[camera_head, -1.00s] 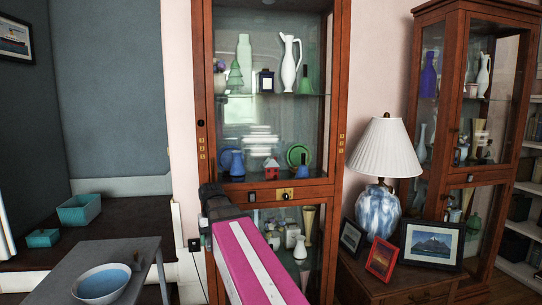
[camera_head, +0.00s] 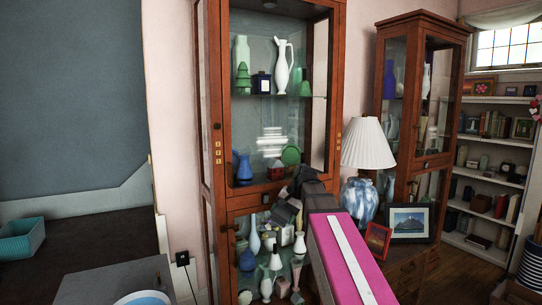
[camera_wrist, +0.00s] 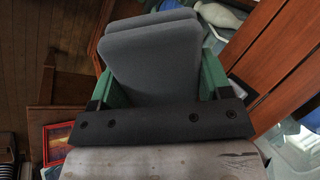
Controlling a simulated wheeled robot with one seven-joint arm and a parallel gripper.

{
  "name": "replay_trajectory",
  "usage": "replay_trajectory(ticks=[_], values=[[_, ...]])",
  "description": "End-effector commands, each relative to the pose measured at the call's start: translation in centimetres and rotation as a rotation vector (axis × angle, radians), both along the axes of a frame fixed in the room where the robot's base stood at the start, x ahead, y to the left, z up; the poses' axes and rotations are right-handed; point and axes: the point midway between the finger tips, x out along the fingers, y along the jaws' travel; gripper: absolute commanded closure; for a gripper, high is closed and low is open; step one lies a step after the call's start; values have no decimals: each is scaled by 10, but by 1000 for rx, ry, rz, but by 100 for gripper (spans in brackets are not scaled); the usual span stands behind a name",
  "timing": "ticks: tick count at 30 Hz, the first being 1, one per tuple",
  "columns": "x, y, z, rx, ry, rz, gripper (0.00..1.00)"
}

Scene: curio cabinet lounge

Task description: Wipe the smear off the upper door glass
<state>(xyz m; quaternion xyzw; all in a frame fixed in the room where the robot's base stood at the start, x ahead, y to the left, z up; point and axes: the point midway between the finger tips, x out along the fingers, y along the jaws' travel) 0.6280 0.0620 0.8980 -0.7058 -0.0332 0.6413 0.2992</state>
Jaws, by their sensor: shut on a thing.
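A pale, streaky white smear (camera_head: 271,142) shows on the upper door glass (camera_head: 306,130) of the tall wooden cabinet, at its lower middle. My gripper (camera_wrist: 157,75) has green fingers shut on a folded grey pad (camera_wrist: 150,55), which hides part of the wrist view. In the head view my gripper is a dark shape in front of the cabinet's middle rail (camera_head: 250,193), below and right of the smear. The fingers and the pad are hard to make out there. I cannot tell whether the pad touches the cabinet.
Shelves behind the glass hold a white jug (camera_head: 283,66) and several vases. A lamp (camera_head: 367,145) and framed pictures (camera_head: 409,222) stand close on the right. A grey table (camera_head: 100,284) with a bowl is at lower left. Open floor (camera_head: 480,257) shows at right.

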Motion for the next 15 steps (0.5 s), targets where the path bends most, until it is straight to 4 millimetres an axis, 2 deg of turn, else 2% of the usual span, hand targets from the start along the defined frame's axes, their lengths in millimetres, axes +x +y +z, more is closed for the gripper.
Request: replay_trajectory(ticks=[3,11,15], values=[[4,13,26,145,-73,-132,66],[11,35,79,406,-268,-384,66],[12,46,116,542,-414,-513,66]])
